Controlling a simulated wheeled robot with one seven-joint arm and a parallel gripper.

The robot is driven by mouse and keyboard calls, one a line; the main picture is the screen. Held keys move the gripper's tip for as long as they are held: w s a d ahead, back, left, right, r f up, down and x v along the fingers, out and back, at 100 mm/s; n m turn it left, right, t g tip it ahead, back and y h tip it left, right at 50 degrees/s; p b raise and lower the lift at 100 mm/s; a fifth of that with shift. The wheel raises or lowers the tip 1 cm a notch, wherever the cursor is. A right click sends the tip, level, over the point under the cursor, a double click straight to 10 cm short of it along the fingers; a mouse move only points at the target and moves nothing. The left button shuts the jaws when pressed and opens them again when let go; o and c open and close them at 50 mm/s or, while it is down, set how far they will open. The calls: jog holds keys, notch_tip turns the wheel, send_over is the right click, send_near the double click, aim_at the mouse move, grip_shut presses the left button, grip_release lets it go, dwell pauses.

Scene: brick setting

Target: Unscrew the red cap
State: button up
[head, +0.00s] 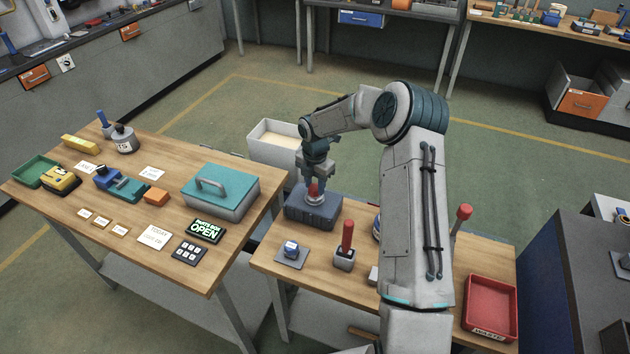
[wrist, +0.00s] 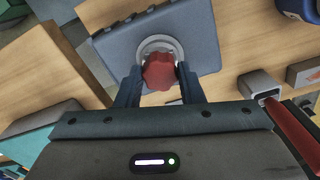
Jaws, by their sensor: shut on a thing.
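The red cap (head: 314,189) sits on a pale round collar on top of a dark blue-grey box (head: 318,215), which stands on the right-hand wooden table. In the wrist view the red cap (wrist: 160,72) is knobbly, and the pale collar (wrist: 158,46) shows around its far side. My gripper (head: 314,182) points down from above and is shut on the red cap, with one dark finger on each side of it; the fingers also show in the wrist view (wrist: 158,88). The cap's underside and any thread are hidden.
A red-handled lever (head: 347,240) and a small blue knob on a grey plate (head: 291,250) stand in front of the box. A red tray (head: 490,305) lies at the table's right. A teal-lidded box (head: 221,190) is on the left table. My arm hides part of the right table.

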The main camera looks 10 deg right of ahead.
aim_at(315, 187)
jog(key=shift+n, duration=0.5)
jog(key=shift+n+p, duration=0.4)
jog(key=shift+n, duration=0.2)
jog(key=o, duration=1.6)
jog(key=shift+c, duration=0.2)
jog(key=shift+r, duration=0.1)
jog(key=shift+r+p, duration=1.1)
jog(key=shift+r, duration=1.8)
